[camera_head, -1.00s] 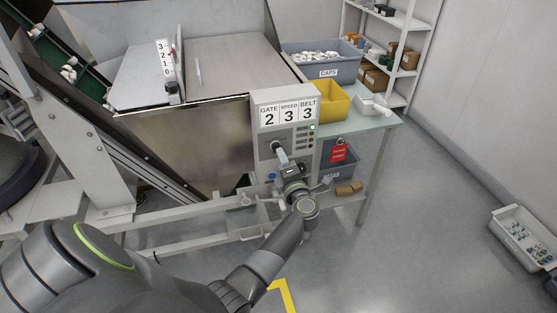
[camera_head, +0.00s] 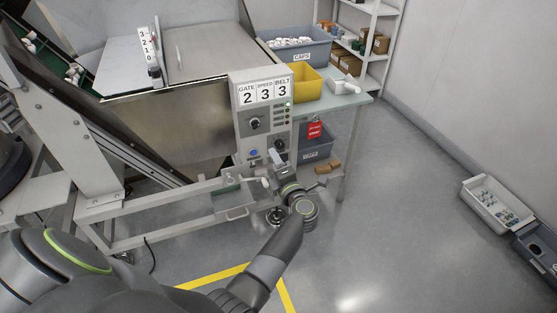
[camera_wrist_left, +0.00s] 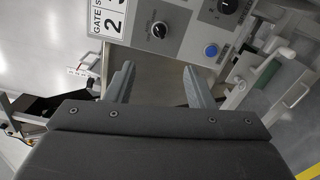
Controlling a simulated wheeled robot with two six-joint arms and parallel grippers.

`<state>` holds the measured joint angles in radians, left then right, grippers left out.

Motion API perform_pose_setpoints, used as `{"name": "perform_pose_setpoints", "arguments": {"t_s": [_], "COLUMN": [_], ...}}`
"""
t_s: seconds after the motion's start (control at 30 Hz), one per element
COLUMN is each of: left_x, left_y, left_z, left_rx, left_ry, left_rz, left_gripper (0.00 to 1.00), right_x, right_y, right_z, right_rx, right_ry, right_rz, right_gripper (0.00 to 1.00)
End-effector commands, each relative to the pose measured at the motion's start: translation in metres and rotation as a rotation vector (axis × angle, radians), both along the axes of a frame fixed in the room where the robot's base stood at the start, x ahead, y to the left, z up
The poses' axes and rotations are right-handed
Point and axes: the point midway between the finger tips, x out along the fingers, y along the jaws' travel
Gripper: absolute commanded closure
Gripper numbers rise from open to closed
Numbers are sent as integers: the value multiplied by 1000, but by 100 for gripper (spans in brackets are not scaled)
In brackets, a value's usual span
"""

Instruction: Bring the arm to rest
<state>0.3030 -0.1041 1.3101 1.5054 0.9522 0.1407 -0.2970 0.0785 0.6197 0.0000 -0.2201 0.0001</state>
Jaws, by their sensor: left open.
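My left arm comes in from the lower left and reaches out toward the grey control panel (camera_head: 264,110). My left gripper (camera_head: 278,158) is in front of the panel's lower right part. In the left wrist view its two fingers (camera_wrist_left: 160,84) are spread apart with nothing between them. A black knob (camera_wrist_left: 159,29) and a blue button (camera_wrist_left: 211,50) show beyond the fingertips, apart from them. A second dark knob (camera_wrist_left: 227,6) is at the top edge. The panel labels read gate 2, speed 3, belt 3. My right gripper is not in view.
A steel frame and hopper (camera_head: 160,125) stand left of the panel. A side table holds a yellow bin (camera_head: 307,84) and a blue-grey caps bin (camera_head: 303,52). A white tray (camera_head: 497,204) lies on the floor at right. The floor between is clear.

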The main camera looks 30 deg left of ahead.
Motion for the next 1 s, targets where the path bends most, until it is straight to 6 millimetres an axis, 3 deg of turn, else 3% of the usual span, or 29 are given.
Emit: {"name": "perform_pose_setpoints", "arguments": {"t_s": [0.27,0.37,0.43,0.57,0.67,0.8,0.87,1.0], "left_x": [-1,-5,-12,-36,-71,-136,-169,-256], "left_y": [0,1,-1,-10,-20,-30,-31,-31], "left_z": [-4,-20,-42,-110,-177,-261,-293,-357], "left_rx": [17,99,202,438,600,755,803,880], "left_ry": [13,74,157,391,605,877,987,1229], "left_rz": [-9,-54,-120,-318,-507,-758,-862,-1097], "left_gripper": [51,51,51,51,51,51,51,51], "right_x": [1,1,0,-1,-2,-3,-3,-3], "right_y": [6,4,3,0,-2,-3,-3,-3], "right_z": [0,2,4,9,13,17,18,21], "right_rx": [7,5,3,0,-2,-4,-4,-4], "right_ry": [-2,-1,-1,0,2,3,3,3], "right_rz": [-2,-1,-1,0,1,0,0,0], "right_gripper": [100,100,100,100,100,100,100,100]}}
